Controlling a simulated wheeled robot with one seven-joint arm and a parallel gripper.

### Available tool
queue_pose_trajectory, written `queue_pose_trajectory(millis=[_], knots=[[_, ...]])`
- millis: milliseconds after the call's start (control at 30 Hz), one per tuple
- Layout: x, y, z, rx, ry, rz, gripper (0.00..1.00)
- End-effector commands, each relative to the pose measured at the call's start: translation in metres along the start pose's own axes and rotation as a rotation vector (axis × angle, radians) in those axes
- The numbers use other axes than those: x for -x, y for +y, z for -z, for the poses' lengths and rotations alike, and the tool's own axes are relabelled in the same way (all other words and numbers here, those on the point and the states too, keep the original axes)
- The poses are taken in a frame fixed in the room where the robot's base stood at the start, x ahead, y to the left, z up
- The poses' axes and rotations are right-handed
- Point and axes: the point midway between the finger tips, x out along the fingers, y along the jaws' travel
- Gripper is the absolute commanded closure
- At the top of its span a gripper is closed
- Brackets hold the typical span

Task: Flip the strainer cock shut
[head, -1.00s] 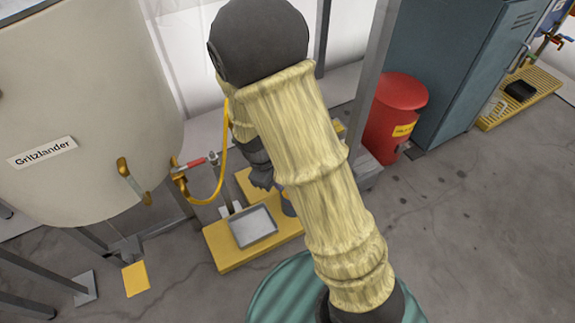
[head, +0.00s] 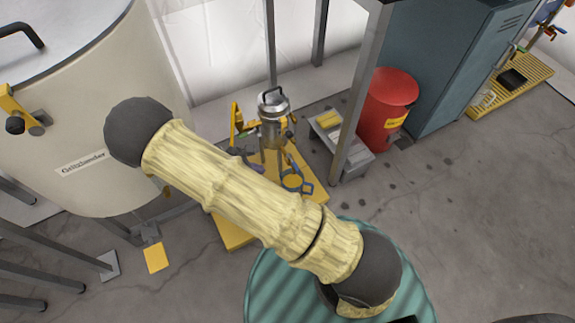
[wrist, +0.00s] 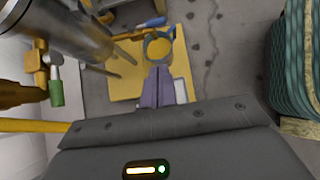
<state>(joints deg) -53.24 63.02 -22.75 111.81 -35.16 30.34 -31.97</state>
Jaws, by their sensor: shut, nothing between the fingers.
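In the head view a steel canister with a lid and handle (head: 273,104), which looks like the strainer, stands upright over a yellow base. Its steel side also shows at the upper left of the wrist view (wrist: 78,25). At the left of the wrist view a small green handle (wrist: 56,92) sits by brass-coloured fittings (wrist: 22,93). I cannot tell for sure that it is the strainer cock, nor its setting. My gripper (wrist: 158,74) is shut and empty, pointing over the yellow base, right of the canister and green handle. My arm covers part of the base in the head view.
The cream tank (head: 75,130) stands at the left. A blue-grey ring fitting (wrist: 158,45) and a blue-handled piece (wrist: 150,22) are beyond my fingers. A metal post (head: 357,110), red bin (head: 388,105) and blue-grey cabinet (head: 435,70) stand to the right.

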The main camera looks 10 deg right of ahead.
Motion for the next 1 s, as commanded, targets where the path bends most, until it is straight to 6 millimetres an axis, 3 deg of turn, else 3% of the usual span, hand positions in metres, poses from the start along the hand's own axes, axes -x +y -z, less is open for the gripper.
queue_pose_trajectory(millis=[200, 367, 900, 1000], knots=[[-0.002, 0.0, 0.001, -0.002, 0.001, 0.001, 1.0], [-0.015, -0.001, 0.002, -0.003, 0.0, 0.003, 1.0], [-0.108, -0.001, 0.003, -0.003, 0.0, 0.004, 1.0], [-0.119, -0.001, -0.009, -0.007, 0.001, 0.004, 1.0]])
